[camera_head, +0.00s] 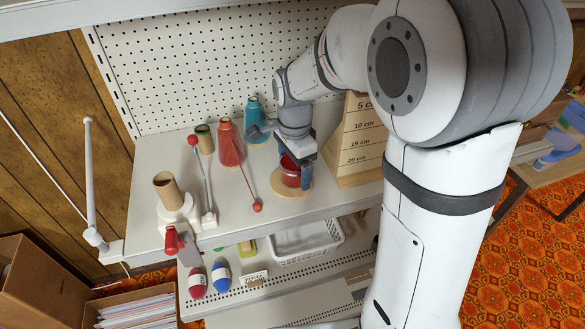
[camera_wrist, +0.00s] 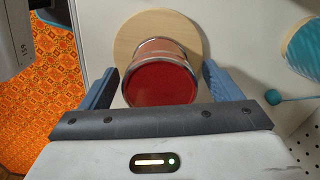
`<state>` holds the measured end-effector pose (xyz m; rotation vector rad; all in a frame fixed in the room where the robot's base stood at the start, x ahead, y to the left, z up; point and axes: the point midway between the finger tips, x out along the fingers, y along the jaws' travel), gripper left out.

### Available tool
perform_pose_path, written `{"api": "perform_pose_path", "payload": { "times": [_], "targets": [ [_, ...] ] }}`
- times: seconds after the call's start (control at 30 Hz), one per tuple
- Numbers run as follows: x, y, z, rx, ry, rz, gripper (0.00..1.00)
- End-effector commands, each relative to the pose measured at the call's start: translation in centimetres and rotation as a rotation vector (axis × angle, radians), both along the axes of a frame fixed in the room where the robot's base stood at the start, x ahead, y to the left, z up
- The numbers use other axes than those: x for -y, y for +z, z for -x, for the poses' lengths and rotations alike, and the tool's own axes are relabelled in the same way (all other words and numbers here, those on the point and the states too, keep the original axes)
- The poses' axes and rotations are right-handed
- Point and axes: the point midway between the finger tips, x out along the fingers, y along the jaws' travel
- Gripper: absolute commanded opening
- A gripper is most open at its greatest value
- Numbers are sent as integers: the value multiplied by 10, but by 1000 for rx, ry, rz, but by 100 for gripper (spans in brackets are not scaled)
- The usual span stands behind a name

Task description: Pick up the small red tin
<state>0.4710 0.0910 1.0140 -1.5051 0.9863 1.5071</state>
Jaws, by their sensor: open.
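The small red tin (camera_head: 291,172) stands on a round wooden disc (camera_head: 291,190) on the upper shelf. In the wrist view the tin (camera_wrist: 159,84) shows its dark red top and silver rim, with the wooden disc (camera_wrist: 128,35) behind it. My gripper (camera_head: 305,172) is open at the tin, reaching down from above. In the wrist view its blue fingers (camera_wrist: 160,85) lie one on each side of the tin, with a visible gap on the right side. On the left side the finger is close to the tin, and I cannot tell whether it touches.
A red cone (camera_head: 230,145) and a teal cone (camera_head: 254,122) stand to the left and behind. A white basket (camera_head: 306,241) sits below.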

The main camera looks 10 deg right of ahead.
Motion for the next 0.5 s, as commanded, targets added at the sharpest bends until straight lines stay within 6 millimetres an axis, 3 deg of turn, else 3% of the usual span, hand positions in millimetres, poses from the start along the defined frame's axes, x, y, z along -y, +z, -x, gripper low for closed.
{"api": "perform_pose_path", "payload": {
  "times": [0.17, 0.5],
  "targets": [
    [0, 0, 0, 1, 1, 0, 85],
    [-1, 0, 0, 1, 2, 0, 58]
  ]
}}
